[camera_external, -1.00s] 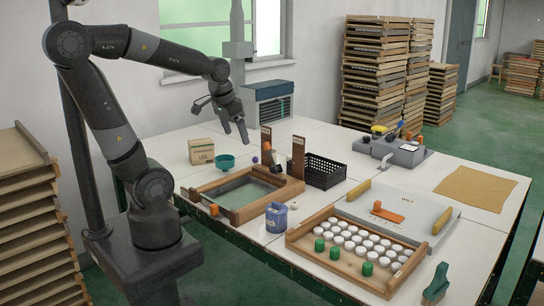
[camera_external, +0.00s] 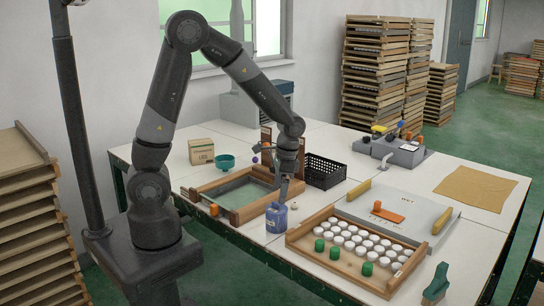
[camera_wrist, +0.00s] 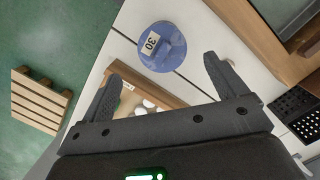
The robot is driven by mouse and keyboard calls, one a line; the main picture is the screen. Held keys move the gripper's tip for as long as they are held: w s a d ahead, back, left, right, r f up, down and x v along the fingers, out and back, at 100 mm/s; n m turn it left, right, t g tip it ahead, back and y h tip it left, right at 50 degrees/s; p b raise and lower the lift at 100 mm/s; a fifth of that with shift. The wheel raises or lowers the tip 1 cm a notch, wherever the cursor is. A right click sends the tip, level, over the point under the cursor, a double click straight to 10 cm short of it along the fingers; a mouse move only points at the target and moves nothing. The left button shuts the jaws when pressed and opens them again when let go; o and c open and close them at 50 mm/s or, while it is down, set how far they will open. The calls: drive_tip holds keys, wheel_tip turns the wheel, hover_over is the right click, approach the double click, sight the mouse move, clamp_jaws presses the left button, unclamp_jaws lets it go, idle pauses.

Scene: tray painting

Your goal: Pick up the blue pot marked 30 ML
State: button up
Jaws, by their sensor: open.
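The blue pot (camera_external: 276,218) stands upright on the white table between the wooden-framed tray and the tray of white cups. In the wrist view the blue pot (camera_wrist: 163,47) shows a white label reading 30, beyond the fingertips and between their lines. My gripper (camera_external: 284,190) points down just above the pot in the external view. Its two fingers (camera_wrist: 162,70) are spread wide with nothing between them. The external view does not show clearly how far the fingertips are from the pot.
The wooden-framed tray (camera_external: 227,216) lies left of the pot. The cup tray (camera_external: 325,262), with white cups and green ones, lies to the right. A black basket (camera_external: 325,171) stands behind. A teal bowl (camera_external: 225,162) and a cardboard box (camera_external: 201,151) stand at the back left.

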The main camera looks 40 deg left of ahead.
sight(277, 208)
drive_tip(key=f, duration=0.6)
drive_tip(key=s+a+f, duration=0.1)
drive_tip(key=f, duration=0.3)
drive_tip(key=shift+c, duration=0.5)
drive_tip(key=c, duration=1.2)
